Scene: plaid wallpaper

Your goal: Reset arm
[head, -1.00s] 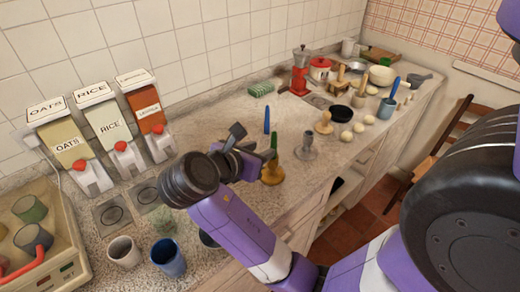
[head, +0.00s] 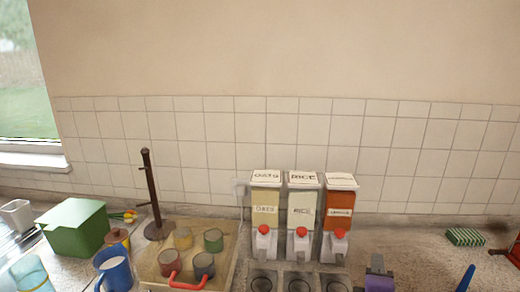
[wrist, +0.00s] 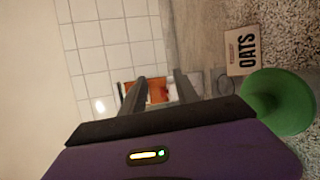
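My gripper (wrist: 160,92) shows in the wrist view with its two dark fingers apart and nothing held between them. Beyond the fingers, at some distance, the orange dispenser (wrist: 158,92) shows partly. In the head view only a small purple part of my arm shows at the bottom edge, right of centre; the fingertips cannot be made out there.
Three dispensers (head: 300,215) stand against the tiled wall. Left of them are a tray (head: 232,268) with several cups, a dark stand (head: 151,190) and a green box (head: 75,228). A sponge (head: 465,237) lies right. A green round object (wrist: 278,102) and OATS card (wrist: 243,50) are near my wrist.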

